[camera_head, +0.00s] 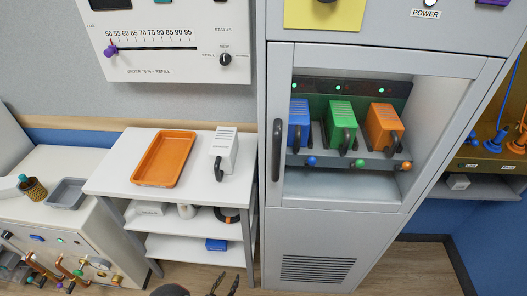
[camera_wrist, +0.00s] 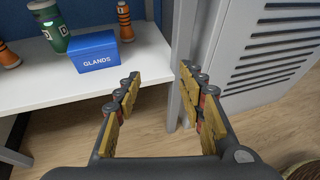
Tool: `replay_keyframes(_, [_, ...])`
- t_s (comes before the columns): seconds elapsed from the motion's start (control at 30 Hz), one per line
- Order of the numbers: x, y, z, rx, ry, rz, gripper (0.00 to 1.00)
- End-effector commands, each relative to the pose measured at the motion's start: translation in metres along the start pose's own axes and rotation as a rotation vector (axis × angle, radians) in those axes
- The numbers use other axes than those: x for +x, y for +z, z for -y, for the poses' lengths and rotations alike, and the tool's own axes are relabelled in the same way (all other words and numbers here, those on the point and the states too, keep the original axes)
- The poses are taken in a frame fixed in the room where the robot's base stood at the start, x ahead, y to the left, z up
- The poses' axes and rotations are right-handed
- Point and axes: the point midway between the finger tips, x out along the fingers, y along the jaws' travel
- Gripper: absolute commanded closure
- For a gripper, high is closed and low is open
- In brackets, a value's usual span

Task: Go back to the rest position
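My gripper (camera_wrist: 160,85) is open and empty in the wrist view, its two yellow-padded fingers well apart. It points at the lower shelf of the white side table and the base of the grey cabinet, touching nothing that I can see. In the head view only the dark fingertips of my gripper (camera_head: 222,284) show at the bottom edge, low in front of the table and cabinet. The rest of my arm is mostly out of the picture.
The white table (camera_head: 112,180) carries an orange tray (camera_head: 163,158) and a white handled module (camera_head: 224,150). The grey cabinet (camera_head: 310,240) holds blue, green and orange modules. A blue GLANDS box (camera_wrist: 94,52) sits on the lower shelf. Wooden floor (camera_head: 415,270) is clear at right.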

Motion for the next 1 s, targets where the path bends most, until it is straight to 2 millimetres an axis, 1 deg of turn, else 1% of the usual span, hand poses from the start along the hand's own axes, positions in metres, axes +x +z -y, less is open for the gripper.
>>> replay_keyframes(0.03, [0.000,-0.002,0.012,-0.001,-0.028,-0.007,0.60])
replay_keyframes(0.1, [-0.001,-0.004,0.030,-0.001,-0.071,-0.016,0.60])
replay_keyframes(0.2, [-0.007,0.000,0.054,0.017,-0.148,-0.035,0.60])
replay_keyframes(0.27, [-0.013,0.007,0.065,0.038,-0.197,-0.045,0.60])
replay_keyframes(0.37, [-0.022,0.023,0.082,0.087,-0.282,-0.065,0.60])
replay_keyframes(0.47, [-0.032,0.043,0.095,0.145,-0.364,-0.085,0.60])
replay_keyframes(0.57, [-0.042,0.069,0.107,0.220,-0.456,-0.107,0.60])
replay_keyframes(0.67, [-0.055,0.100,0.119,0.317,-0.558,-0.137,0.60])
replay_keyframes(0.8, [-0.075,0.147,0.136,0.471,-0.702,-0.181,0.60])
replay_keyframes(1.0, [-0.101,0.210,0.157,0.695,-0.882,-0.244,0.60])
